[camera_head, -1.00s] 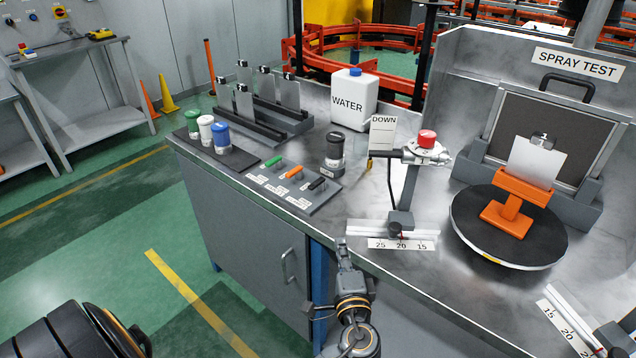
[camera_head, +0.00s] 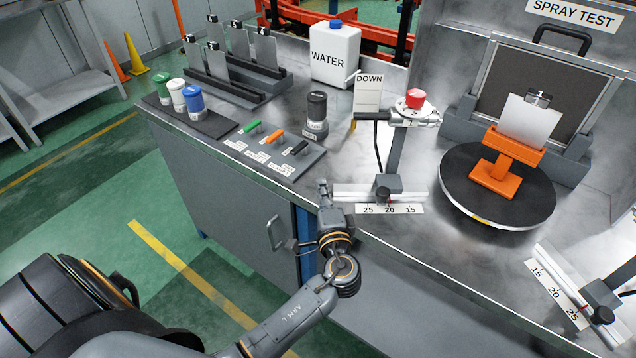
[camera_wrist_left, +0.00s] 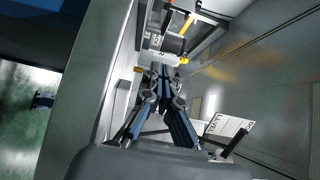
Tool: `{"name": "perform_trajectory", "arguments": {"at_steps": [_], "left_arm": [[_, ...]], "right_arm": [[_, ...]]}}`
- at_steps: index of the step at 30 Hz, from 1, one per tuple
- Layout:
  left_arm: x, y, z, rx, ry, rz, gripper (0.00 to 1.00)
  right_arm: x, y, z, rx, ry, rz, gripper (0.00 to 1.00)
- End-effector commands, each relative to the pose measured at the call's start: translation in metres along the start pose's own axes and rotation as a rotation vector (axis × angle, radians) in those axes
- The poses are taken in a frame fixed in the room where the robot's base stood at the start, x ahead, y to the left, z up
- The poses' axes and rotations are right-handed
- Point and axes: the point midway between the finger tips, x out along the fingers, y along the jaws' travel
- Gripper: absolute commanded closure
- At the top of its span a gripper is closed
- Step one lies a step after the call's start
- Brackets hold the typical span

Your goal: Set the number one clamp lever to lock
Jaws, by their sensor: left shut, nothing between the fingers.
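A sliding clamp block with a dark round knob (camera_head: 383,193) sits on a pale rail with a 25-20-15 scale strip (camera_head: 389,209), at the foot of the spray stand. A second dark clamp knob (camera_head: 602,315) is on another scaled rail at the right. My left gripper (camera_head: 323,184) is shut and empty, at the bench's front edge, just left of the first rail's end and apart from the knob. Its closed fingers (camera_wrist_left: 162,75) point away in the left wrist view. My right gripper is out of view.
A spray stand with a red cap (camera_head: 415,98) rises behind the first knob. A black turntable (camera_head: 460,190) holds an orange stand with a white plate. A panel with coloured levers (camera_head: 270,153), several bottles and a water canister (camera_head: 333,55) stand left. Bench metal is bare before the turntable.

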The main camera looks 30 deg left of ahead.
Motion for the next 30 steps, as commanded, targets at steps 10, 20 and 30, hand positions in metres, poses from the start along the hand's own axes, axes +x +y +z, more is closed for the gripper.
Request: {"name": "perform_trajectory", "arguments": {"at_steps": [10,20,30], "left_arm": [[0.076,-0.004,0.001,0.002,-0.002,-0.003,1.0],[0.102,-0.002,0.027,0.001,0.0,-0.001,1.0],[0.103,0.0,0.029,0.0,0.0,0.0,1.0]], "right_arm": [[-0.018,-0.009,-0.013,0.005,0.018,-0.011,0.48],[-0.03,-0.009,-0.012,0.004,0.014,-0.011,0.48],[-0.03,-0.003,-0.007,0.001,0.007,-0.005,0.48]]}}
